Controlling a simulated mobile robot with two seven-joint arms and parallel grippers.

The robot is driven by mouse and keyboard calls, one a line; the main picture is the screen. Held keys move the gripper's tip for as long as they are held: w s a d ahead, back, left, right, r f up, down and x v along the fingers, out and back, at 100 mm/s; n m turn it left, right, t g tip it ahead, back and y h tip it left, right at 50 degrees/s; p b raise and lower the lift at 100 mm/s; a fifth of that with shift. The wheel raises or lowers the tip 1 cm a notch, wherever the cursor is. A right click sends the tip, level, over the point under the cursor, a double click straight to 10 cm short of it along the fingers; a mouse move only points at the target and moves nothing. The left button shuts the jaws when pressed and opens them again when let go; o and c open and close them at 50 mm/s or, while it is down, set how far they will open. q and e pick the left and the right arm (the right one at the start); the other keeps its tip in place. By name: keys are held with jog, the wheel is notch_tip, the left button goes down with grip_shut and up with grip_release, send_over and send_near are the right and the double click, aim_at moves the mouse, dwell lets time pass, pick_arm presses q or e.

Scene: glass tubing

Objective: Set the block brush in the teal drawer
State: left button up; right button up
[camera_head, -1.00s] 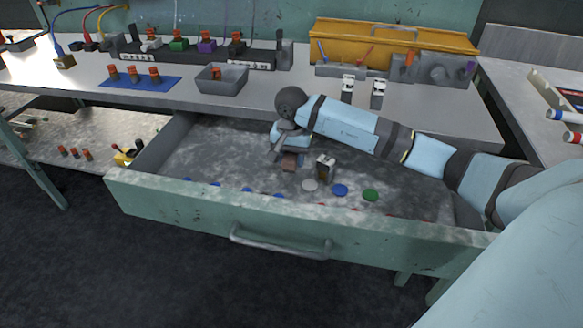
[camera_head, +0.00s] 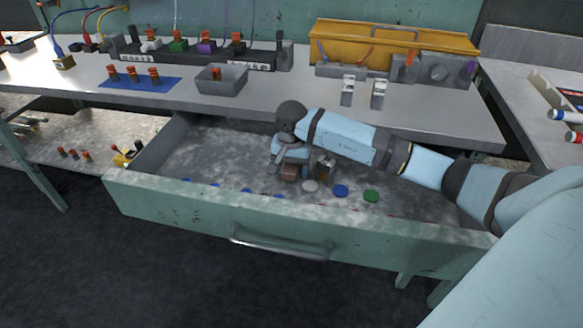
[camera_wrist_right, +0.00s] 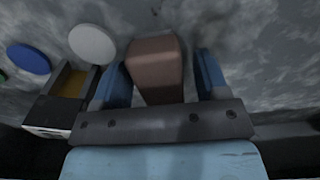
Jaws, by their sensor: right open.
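The block brush, a brown block (camera_head: 290,172), is inside the open teal drawer (camera_head: 200,210), near its front. My right gripper (camera_head: 291,166) is low in the drawer over the brush. In the right wrist view the brush (camera_wrist_right: 155,68) lies between my two blue fingers (camera_wrist_right: 160,60). They are apart, with a gap showing on the right side of the brush. Its far end is in view; its near end is hidden by my gripper. My left gripper is not in view.
Close beside the brush stands a small metal-and-dark box (camera_head: 325,167). White (camera_head: 310,186), blue (camera_head: 341,190) and green (camera_head: 370,196) discs lie nearby. The bench top (camera_head: 300,100) overhangs the drawer's back. The drawer's left floor is clear.

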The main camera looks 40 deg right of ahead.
aim_at(291, 165)
jog(key=shift+r, duration=0.2)
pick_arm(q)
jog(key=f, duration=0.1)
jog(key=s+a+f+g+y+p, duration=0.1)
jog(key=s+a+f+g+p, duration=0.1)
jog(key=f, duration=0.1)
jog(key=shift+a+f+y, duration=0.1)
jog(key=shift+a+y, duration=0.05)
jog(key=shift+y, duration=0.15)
pick_arm(e)
notch_tip(291, 165, up, 12)
pick_arm(q)
jog(key=shift+p, duration=0.35)
